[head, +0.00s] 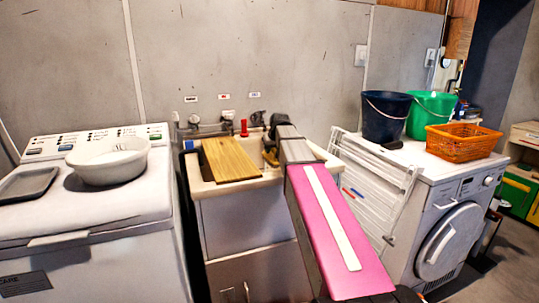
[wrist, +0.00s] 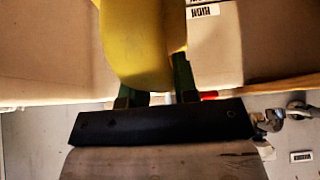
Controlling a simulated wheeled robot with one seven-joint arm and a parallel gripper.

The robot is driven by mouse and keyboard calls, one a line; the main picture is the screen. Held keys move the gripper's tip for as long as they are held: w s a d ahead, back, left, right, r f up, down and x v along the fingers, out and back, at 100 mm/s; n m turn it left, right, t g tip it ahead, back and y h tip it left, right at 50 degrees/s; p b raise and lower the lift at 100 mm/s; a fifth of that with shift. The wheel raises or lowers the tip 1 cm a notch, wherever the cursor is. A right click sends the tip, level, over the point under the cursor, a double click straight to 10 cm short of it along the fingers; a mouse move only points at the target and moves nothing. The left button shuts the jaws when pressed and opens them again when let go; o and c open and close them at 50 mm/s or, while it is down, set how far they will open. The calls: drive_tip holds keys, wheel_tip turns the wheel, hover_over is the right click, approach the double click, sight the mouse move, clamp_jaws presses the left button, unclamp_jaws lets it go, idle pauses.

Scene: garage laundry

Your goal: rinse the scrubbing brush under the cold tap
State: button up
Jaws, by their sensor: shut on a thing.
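In the wrist view my gripper (wrist: 158,92) is shut on a yellow thing, which I take to be the scrubbing brush (wrist: 145,45). Its far end is cut off by the picture edge, and I see no bristles. In the head view my gripper is over the right part of the sink (head: 265,183), mostly hidden by my arm. A bit of yellow (head: 270,158) shows beside it. Taps stand along the back wall. One with a red part (head: 244,128) is near the red label. The tap by the blue label (head: 257,118) is close to my gripper. Water is not visible.
A wooden board (head: 230,160) covers the sink's left part. A white basin (head: 108,161) and grey tray (head: 27,185) sit on the left machine. A folded white rack (head: 372,185) leans right of the sink. Buckets (head: 386,117) and an orange basket (head: 462,142) stand on the right washer.

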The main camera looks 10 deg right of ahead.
sight(275, 150)
drive_tip(key=shift+s+d, duration=0.2)
drive_tip(key=shift+s, duration=2)
drive_tip(key=s+r, duration=0.4)
drive_tip(key=s, duration=0.1)
drive_tip(key=shift+d, duration=0.25)
drive_tip(key=shift+w+r, duration=0.1)
wheel_tip(275, 150, up, 6)
drive_tip(key=shift+r, duration=0.25)
drive_tip(key=s+a+m+h, duration=0.1)
drive_tip(key=s+m+h, duration=0.1)
drive_tip(key=s+m, duration=0.2)
drive_tip(key=s+f, duration=0.1)
drive_tip(key=s, duration=0.2)
drive_tip(key=shift+s+a+m+h, duration=0.3)
drive_tip(key=shift+s+a+m, duration=0.05)
drive_tip(key=shift+a+m, duration=0.05)
drive_tip(key=shift+s+m+h, duration=0.3)
drive_tip(key=shift+s+m, duration=0.1)
drive_tip(key=shift+s, duration=0.05)
